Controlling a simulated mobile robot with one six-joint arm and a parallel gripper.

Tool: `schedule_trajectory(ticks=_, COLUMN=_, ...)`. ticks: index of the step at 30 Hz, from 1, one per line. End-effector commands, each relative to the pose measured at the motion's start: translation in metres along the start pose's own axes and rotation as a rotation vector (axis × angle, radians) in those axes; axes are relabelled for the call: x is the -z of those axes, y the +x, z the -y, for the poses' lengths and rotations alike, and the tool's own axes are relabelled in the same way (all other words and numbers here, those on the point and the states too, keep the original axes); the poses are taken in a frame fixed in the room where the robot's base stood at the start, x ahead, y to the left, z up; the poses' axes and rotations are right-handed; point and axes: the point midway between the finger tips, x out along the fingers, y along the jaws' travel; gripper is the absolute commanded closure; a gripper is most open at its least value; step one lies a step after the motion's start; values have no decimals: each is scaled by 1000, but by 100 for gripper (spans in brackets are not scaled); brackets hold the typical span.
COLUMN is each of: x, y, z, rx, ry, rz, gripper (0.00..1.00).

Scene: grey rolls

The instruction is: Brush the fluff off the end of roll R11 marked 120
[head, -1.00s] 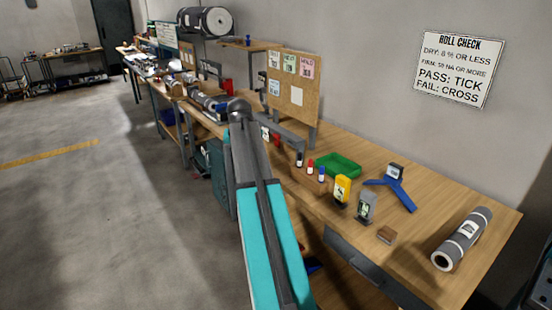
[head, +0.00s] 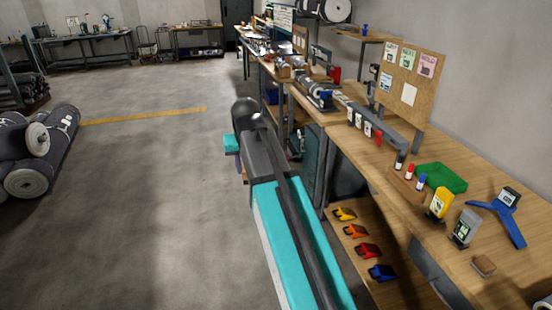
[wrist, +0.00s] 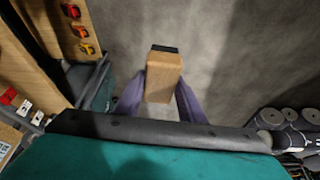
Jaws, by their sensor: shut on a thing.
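My gripper (wrist: 160,88) shows in the wrist view, with purple fingers shut on a wooden block with a dark end (wrist: 164,72), which looks like a brush. The block is held above the grey floor, clear of any roll. In the head view my arm hides most of the gripper. Grey rolls (head: 62,122) with pale ends are stacked on the floor at the far left of the head view. Roll ends also show at the right of the wrist view (wrist: 272,117). I cannot read any R11 or 120 mark, and no fluff can be made out.
A wooden bench (head: 440,225) runs along the right, with a green tray (head: 440,178), a yellow device (head: 440,203) and a blue stand (head: 508,222). Coloured clamps (head: 368,251) lie on its lower shelf. The floor (head: 150,210) between bench and rolls is open.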

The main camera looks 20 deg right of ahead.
Motion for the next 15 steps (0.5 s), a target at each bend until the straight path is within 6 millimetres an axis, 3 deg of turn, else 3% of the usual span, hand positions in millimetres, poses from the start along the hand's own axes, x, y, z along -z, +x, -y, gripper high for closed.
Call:
schedule_trajectory(ticks=3, x=-28, y=-9, z=38, rx=34, ry=-80, rz=-2, gripper=82)
schedule_trajectory(ticks=6, x=-51, y=-16, z=62, rx=61, ry=-144, rz=-2, gripper=82)
schedule_trajectory(ticks=15, x=-84, y=-22, z=76, rx=102, ry=-245, rz=-1, gripper=82)
